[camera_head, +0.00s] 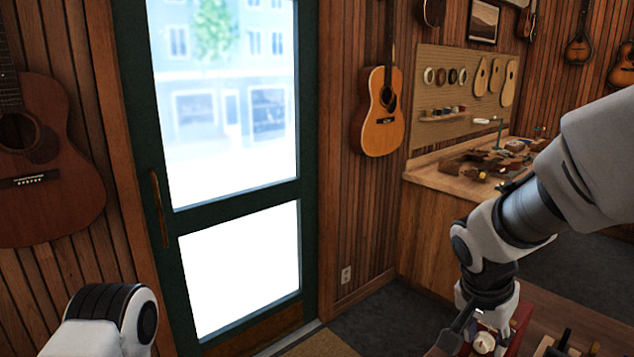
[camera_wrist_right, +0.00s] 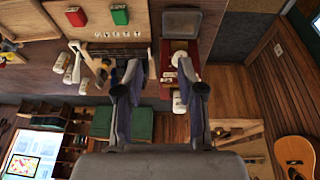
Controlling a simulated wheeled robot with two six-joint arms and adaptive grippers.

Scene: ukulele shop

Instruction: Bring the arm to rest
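My right arm comes in from the right in the head view. Its gripper (camera_head: 478,335) hangs low over a bench at the bottom right. In the right wrist view the two fingers of this gripper (camera_wrist_right: 160,90) stand wide apart, with nothing held between them. Of my left arm only a white and dark rounded link (camera_head: 105,318) shows at the lower left; its gripper is out of view.
A red tray (camera_wrist_right: 165,76) with small white items lies beyond the fingers. Green and red boxes (camera_wrist_right: 120,15) and tools stand nearby. A cluttered workbench (camera_head: 440,178) runs along the wall. A guitar (camera_head: 381,110) hangs beside the glass door (camera_head: 188,218).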

